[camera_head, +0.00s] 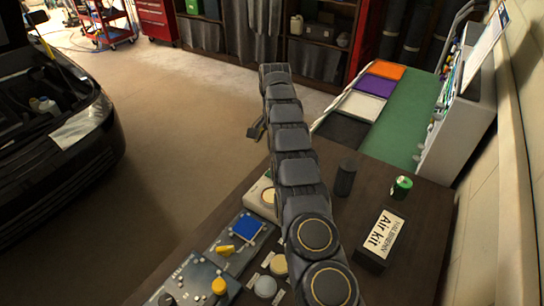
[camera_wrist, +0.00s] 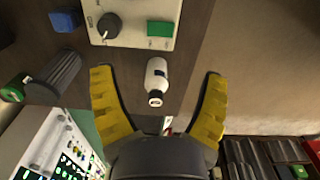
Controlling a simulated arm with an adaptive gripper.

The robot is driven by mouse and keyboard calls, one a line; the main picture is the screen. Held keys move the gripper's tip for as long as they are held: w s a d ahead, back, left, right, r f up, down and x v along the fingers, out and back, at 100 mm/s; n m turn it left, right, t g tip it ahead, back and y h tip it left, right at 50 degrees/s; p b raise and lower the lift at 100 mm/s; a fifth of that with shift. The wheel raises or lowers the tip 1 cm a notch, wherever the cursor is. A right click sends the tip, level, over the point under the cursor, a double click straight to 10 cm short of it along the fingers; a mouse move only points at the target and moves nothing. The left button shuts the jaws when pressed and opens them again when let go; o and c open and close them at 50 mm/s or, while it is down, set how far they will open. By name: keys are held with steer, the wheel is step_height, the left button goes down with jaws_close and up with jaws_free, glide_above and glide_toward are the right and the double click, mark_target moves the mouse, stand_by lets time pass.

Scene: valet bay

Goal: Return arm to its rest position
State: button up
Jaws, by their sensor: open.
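My gripper (camera_wrist: 157,74) is open, with its two yellow fingers spread wide in the wrist view. Nothing is held between them. A small white bottle with a dark label (camera_wrist: 157,72) shows in the gap between the fingers, beyond them on the dark tabletop. I cannot tell how far it is from the fingertips. In the head view my arm stretches away from the camera over the table, and only a small part of the gripper (camera_head: 257,130) shows beside the arm's far end. The bottle is not visible there.
The dark table (camera_head: 335,215) bears a black cylinder (camera_head: 345,178), a green can (camera_head: 401,187), an Air kit box (camera_head: 380,240) and control panels (camera_head: 240,243). Coloured trays (camera_head: 375,85) lie on a green surface behind. A black car (camera_head: 55,110) stands left. Open floor (camera_head: 190,120) lies between.

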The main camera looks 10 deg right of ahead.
steer(key=shift+r, duration=0.5)
steer(key=s+a+r+n, duration=0.2)
steer(key=s+r+n, duration=0.1)
steer(key=s+r, duration=0.6)
steer(key=s+a+r+n, duration=0.2)
steer(key=s+r, duration=0.5)
steer(key=s, duration=0.3)
steer(key=s+d+f+n+g, duration=0.1)
steer(key=s+n, duration=0.3)
steer(key=s, duration=2.4)
steer(key=shift+s+f+g, duration=0.3)
steer(key=shift+f, duration=0.35)
steer(key=shift+d, duration=0.1)
